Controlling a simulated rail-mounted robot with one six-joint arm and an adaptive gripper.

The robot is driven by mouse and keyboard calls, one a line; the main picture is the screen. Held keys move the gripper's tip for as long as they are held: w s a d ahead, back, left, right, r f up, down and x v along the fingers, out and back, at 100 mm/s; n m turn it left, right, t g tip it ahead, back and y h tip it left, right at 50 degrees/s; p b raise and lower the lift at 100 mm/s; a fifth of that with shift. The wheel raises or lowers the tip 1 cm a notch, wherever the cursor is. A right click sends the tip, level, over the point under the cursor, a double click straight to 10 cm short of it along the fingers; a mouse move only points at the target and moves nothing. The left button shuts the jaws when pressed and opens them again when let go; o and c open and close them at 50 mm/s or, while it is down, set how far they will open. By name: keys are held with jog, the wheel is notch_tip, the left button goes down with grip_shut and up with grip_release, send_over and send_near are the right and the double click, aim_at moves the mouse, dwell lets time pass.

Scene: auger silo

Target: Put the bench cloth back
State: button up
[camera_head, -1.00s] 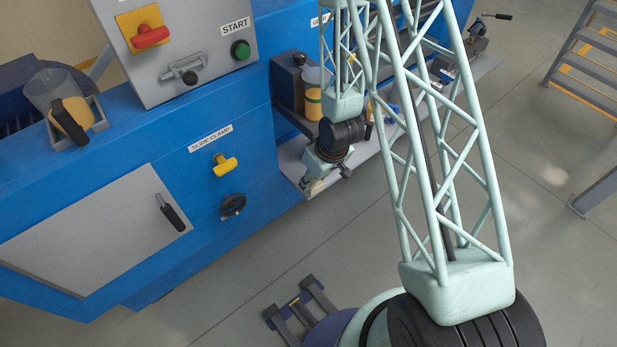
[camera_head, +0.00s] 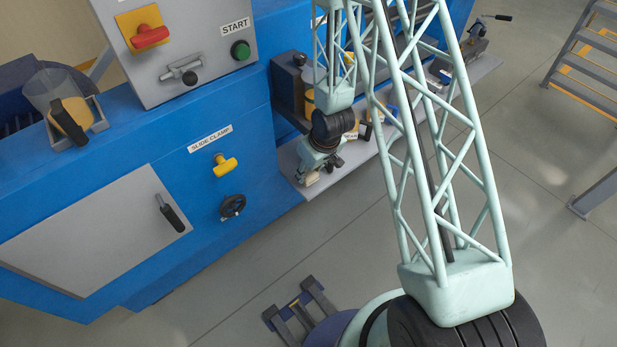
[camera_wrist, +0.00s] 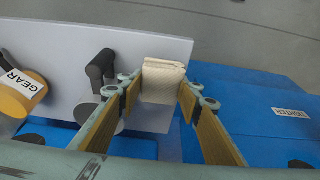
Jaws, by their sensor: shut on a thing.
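The bench cloth (camera_wrist: 163,82) is a small cream folded pad in the wrist view. My gripper (camera_wrist: 158,97) is shut on it, with one finger at each side. In the wrist view the cloth is over the front end of the grey bench shelf (camera_wrist: 150,48); I cannot tell whether it touches the shelf. In the head view my gripper (camera_head: 311,177) is small and low over the near end of the shelf (camera_head: 372,150). The cloth is mostly hidden by the gripper there.
A yellow container labelled GEAR (camera_wrist: 22,95) and a black-handled item (camera_wrist: 101,66) stand left of the cloth in the wrist view. Open floor (camera_head: 250,270) lies in front.

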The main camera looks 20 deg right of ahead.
aim_at(309, 177)
jog(key=shift+f+b, duration=0.3)
jog(key=shift+f, duration=1.1)
jog(key=shift+f, duration=0.2)
jog(key=o, duration=0.8)
jog(key=shift+o, duration=0.2)
jog(key=shift+r, duration=0.25)
jog(key=p+v, duration=0.2)
jog(key=v, duration=1)
